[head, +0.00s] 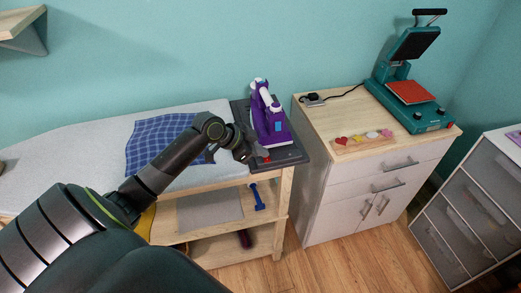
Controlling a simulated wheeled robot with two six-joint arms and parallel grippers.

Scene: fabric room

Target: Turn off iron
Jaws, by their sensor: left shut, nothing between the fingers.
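The purple and white iron (268,113) stands on a dark pad (292,155) at the right end of the ironing table. My left gripper (262,157) is at the front edge of the pad, just in front of and slightly left of the iron's lower end. The gripper is small and dark in this view, and its fingers are shut with nothing held. A small red spot shows by the fingertips. I cannot tell whether the fingers touch the iron. My right gripper is not in view.
A blue checked cloth (150,137) lies on the light ironing surface (60,153). A wooden-topped cabinet (335,172) stands to the right, with a teal heat press (408,98) and a board of colored shapes (363,140). A grey drawer unit (470,215) is at far right.

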